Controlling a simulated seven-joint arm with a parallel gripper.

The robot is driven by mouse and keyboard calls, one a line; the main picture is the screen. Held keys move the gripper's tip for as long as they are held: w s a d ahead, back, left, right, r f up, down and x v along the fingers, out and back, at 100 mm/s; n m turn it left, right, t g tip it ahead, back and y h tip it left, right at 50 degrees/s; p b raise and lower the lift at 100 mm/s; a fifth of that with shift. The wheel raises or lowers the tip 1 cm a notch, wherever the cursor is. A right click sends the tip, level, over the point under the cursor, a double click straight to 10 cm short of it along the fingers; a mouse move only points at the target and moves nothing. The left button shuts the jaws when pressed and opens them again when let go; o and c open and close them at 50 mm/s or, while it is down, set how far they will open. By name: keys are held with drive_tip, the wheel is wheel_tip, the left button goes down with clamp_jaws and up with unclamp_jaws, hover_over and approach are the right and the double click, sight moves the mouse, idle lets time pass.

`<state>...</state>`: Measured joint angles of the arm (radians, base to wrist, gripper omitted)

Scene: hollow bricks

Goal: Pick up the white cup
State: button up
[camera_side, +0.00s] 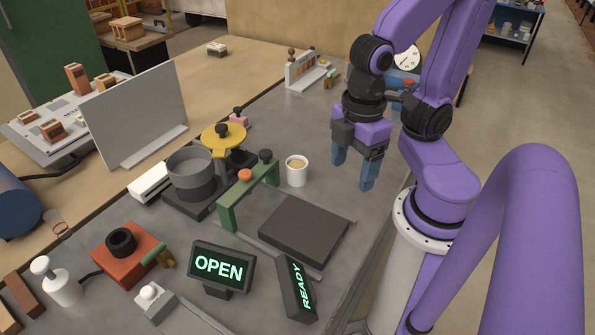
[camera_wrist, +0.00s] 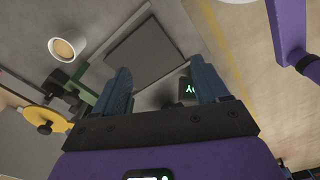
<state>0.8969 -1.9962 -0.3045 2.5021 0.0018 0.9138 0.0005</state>
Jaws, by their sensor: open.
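The white cup (camera_side: 297,171) stands upright on the grey work surface, with a tan-brown content or inside showing at its top. It also shows in the wrist view (camera_wrist: 67,47) at the upper left, outside the space between the fingers. My gripper (camera_side: 354,172) has purple and dark parts and blue fingers. It is open and empty, to the right of the cup in the side view and apart from it. In the wrist view its two blue fingers (camera_wrist: 165,88) stand wide apart.
A green bracket (camera_side: 247,193) with orange and dark knobs stands just left of the cup. A dark flat plate (camera_side: 304,231) lies in front. A yellow disc (camera_side: 223,134) and grey round pot (camera_side: 190,170) are further left. OPEN (camera_side: 220,268) and READY (camera_side: 296,287) signs stand in front.

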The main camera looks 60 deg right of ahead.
sight(297, 172)
drive_tip(key=shift+o, duration=0.3)
